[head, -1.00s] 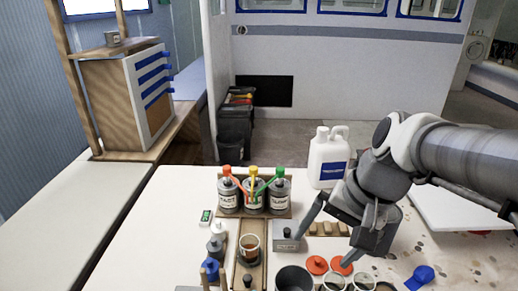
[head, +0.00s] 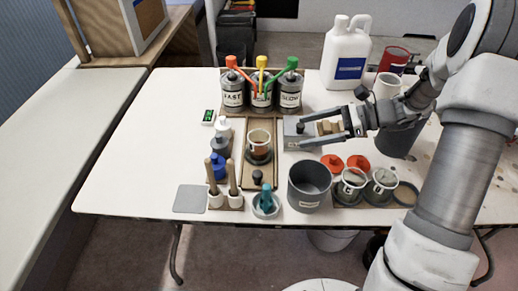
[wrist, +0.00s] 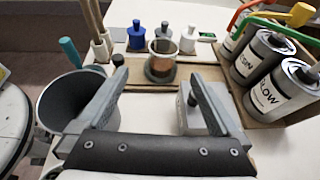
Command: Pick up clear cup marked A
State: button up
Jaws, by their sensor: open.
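A clear cup with amber contents (head: 259,142) stands upright on a dark round base on a wooden board. It also shows in the wrist view (wrist: 162,58), straight ahead between my fingertips and beyond them. I cannot read a letter A on any cup. My gripper (head: 303,134) is open and empty, to the right of the amber cup, pointing left; it also shows in the wrist view (wrist: 161,78).
A grey metal block (head: 297,135) with a black knob lies under my fingers. A dark bucket (head: 309,186) stands at the front. Labelled cans (head: 262,93) with coloured spouts stand behind. Small bottles (head: 219,146) line the board's left. The table's left part is clear.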

jog(key=b, duration=0.3)
send_near(249, 154)
jog(key=a, duration=0.1)
jog(key=a+r, duration=0.1)
jog(key=w+a+r, duration=0.1)
jog(key=a, duration=0.1)
jog(key=shift+r, duration=0.2)
jog(key=shift+b+x, duration=1.2)
jog(key=shift+x, duration=1.65)
jog(key=shift+w+r, duration=0.1)
jog(key=shift+w, duration=0.05)
jog(key=c, duration=1.4)
jog(key=shift+r, duration=0.15)
